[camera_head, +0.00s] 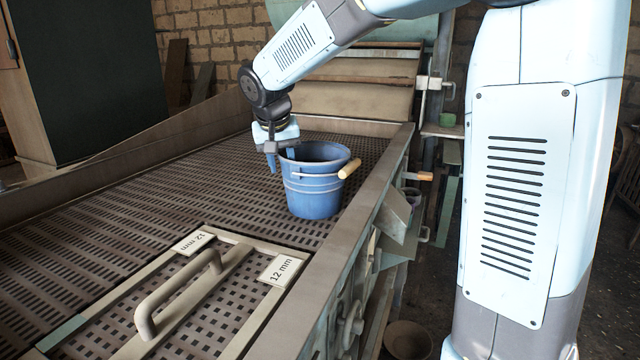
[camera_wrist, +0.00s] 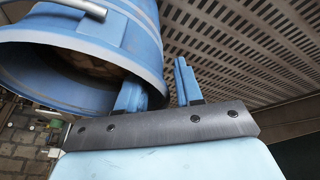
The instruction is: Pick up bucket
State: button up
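A blue bucket (camera_head: 316,186) stands upright on the perforated screen deck, with a wooden grip (camera_head: 349,168) on its wire handle at the right side. My gripper (camera_head: 280,160) points down at the bucket's left rim. In the wrist view the bucket (camera_wrist: 85,60) fills the upper left, its mouth towards the camera. My gripper (camera_wrist: 158,90) is open there. One finger overlaps the bucket's mouth and the other is outside the wall, with the rim between them. A gap shows between the outer finger and the bucket, so the gripper is not closed on it.
The screen deck (camera_head: 110,230) is mostly bare to the left. A framed panel with a raised handle (camera_head: 178,290), marked 12 mm, lies in front. The deck's metal side edge (camera_head: 350,235) runs along the right, close to the bucket. A brick wall stands behind.

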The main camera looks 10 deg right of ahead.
jog(key=shift+x, duration=1.2)
jog(key=shift+c, duration=0.3)
grip_shut()
jog(key=shift+r, duration=0.1)
